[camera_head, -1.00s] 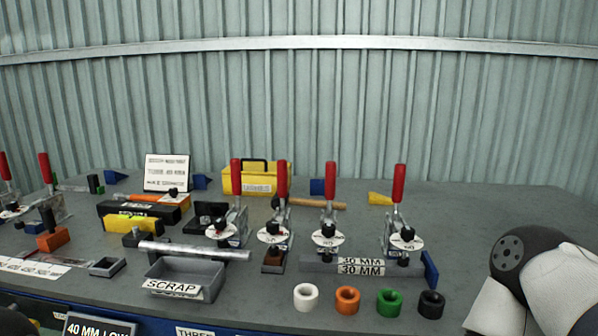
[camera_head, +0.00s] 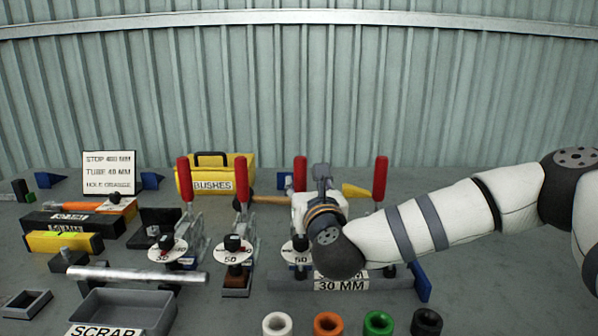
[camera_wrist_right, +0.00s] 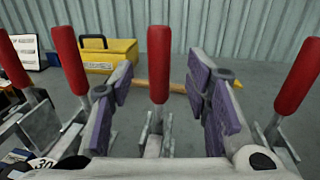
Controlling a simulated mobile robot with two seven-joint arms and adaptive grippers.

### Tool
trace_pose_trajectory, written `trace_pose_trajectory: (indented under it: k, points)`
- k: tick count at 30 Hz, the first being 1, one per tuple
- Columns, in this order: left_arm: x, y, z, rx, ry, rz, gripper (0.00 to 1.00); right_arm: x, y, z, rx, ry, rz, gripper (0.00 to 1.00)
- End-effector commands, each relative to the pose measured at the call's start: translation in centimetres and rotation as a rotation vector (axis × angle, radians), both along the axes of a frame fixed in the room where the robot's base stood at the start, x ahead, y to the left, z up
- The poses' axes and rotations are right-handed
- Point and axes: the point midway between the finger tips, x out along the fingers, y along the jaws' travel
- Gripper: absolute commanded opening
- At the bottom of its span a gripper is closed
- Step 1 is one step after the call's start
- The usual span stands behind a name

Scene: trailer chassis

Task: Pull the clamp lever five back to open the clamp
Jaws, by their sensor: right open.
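Clamp lever five (camera_head: 300,173) is the upright red-handled lever just left of my right gripper in the head view; its clamp is partly hidden by my wrist. My right gripper (camera_head: 322,178) is behind the wrist there, its fingers mostly hidden. In the right wrist view, the open right gripper (camera_wrist_right: 160,85) has its two purple-padded fingers on either side of the red lever (camera_wrist_right: 158,62), with a gap on both sides. The lever stands upright beyond or between the fingertips; the exact depth is unclear. My left gripper is not in view.
Other upright red levers stand to the left (camera_head: 242,178) and right (camera_head: 380,178). A yellow bushes box (camera_head: 215,180) and a wooden-handled hammer (camera_head: 270,199) are behind. Coloured rings (camera_head: 328,323) stand in front.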

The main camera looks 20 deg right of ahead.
Motion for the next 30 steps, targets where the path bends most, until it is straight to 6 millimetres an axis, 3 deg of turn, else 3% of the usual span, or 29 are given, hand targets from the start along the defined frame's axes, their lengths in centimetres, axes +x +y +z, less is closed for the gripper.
trace_pose_trajectory:
  k: [3,9,19,25,30]
  points:
    - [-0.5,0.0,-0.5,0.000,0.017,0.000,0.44,3.0,-0.3,-0.5,-0.002,0.005,-0.002,0.44]
    - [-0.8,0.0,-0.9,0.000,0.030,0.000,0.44,6.1,-0.7,-0.4,-0.002,0.005,0.000,0.44]
    - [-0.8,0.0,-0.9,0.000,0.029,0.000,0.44,6.7,-0.8,-0.1,-0.003,0.003,0.002,0.44]
    - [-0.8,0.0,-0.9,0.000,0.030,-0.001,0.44,6.7,-0.8,-0.2,-0.002,0.004,0.002,0.00]
    - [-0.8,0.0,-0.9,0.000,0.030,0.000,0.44,6.7,-0.8,-0.2,-0.002,0.004,0.002,0.00]
